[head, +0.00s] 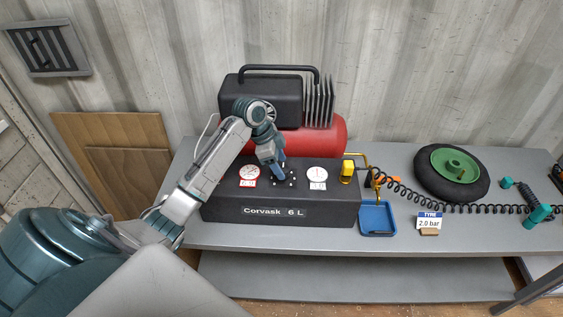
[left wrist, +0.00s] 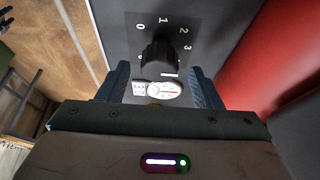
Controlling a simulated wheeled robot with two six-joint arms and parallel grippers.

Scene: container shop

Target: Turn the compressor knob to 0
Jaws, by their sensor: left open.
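The compressor (head: 280,207) is a black box labelled Corvask 6 L with a red tank behind it, standing on the grey bench. Its black knob (left wrist: 158,56) shows in the left wrist view, with printed figures 0, 1, 2 and 3 around it. I cannot tell clearly which figure the knob points to. My left gripper (head: 282,179) is over the panel between two round gauges and hides most of the knob in the head view. In the left wrist view the left gripper (left wrist: 159,75) is open, its fingers apart on either side of the knob, touching neither side visibly.
A red-marked gauge (head: 249,173) and a white gauge (head: 317,175) flank the gripper. A yellow fitting (head: 347,170), blue tray (head: 377,219), black hose (head: 410,196) and green-hubbed wheel (head: 453,170) lie to the right. The bench front (head: 270,236) is clear.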

